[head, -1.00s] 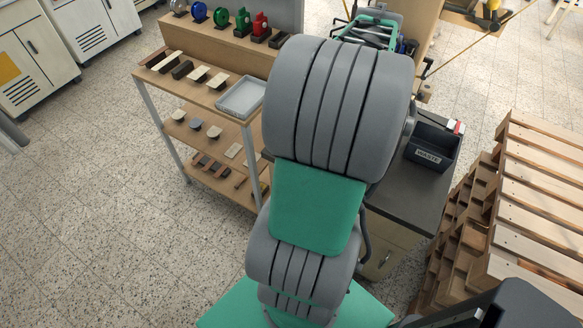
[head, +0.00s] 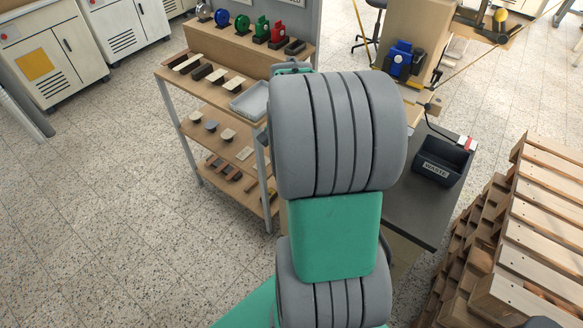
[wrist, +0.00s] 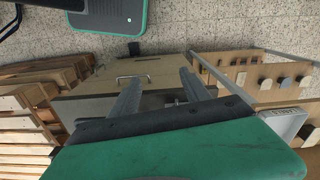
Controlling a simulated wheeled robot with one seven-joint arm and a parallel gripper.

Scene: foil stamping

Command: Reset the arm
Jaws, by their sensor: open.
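My arm stands folded in the middle of the head view, its grey ribbed joints and green link (head: 335,237) facing the camera. My gripper is hidden behind it there. In the wrist view my gripper (wrist: 160,82) shows two grey fingers spread apart with nothing between them. A wooden cabinet front with a metal handle (wrist: 133,79) lies beyond the fingers. I cannot tell the distance from the fingers to it.
A shelf rack (head: 180,75) with stamping parts and a grey tray (head: 250,102) stands left of my arm. A dark-topped cabinet (head: 418,205) with a black waste bin (head: 442,162) is at right, beside stacked wooden pallets (head: 545,225). The floor at left is clear.

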